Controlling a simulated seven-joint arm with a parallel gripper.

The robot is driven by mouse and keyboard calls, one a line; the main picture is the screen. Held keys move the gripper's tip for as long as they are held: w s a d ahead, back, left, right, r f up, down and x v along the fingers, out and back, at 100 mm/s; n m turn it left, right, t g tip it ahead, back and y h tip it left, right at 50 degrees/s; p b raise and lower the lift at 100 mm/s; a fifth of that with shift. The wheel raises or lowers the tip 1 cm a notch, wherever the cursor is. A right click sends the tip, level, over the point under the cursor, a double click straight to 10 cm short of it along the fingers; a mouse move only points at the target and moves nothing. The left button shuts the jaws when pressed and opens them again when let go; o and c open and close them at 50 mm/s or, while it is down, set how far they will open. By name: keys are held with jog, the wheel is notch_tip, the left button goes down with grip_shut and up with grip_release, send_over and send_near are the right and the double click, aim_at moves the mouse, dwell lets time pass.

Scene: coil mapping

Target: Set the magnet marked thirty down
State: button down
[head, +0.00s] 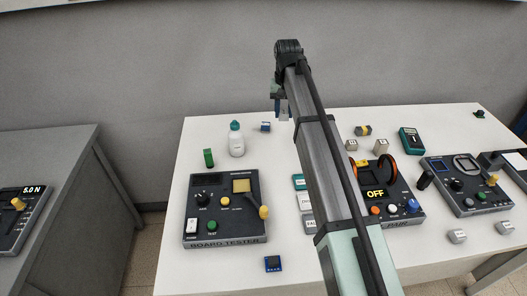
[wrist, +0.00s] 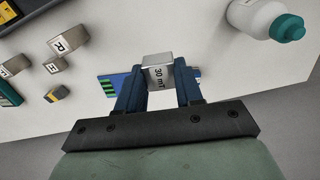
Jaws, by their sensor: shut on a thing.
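The magnet is a small silver block marked "30 mT" (wrist: 158,72), between the two blue fingers of my gripper (wrist: 160,88) in the wrist view. My gripper is shut on it, and its marked face shows. In the head view my gripper (head: 283,108) is over the back part of the white table (head: 335,118), left of my arm. The magnet appears raised above the table top, though the exact gap is hard to tell. A blue piece with green stripes (wrist: 107,85) lies behind the fingers in the wrist view, partly hidden by them.
A small blue block (head: 266,127) lies near the bottle. The board tester (head: 225,240) is in front. Silver lettered blocks (head: 381,146) stand right of my arm.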

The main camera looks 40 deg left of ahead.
jog(key=n, duration=0.1)
send_over(264, 151)
jog(key=shift+s+a+f, duration=0.1)
jog(key=shift+f, duration=7.45)
jog(key=shift+f, duration=0.15)
jog(key=c, duration=0.7)
grip_release()
jog(key=shift+c, duration=0.2)
notch_tip(264, 151, up, 12)
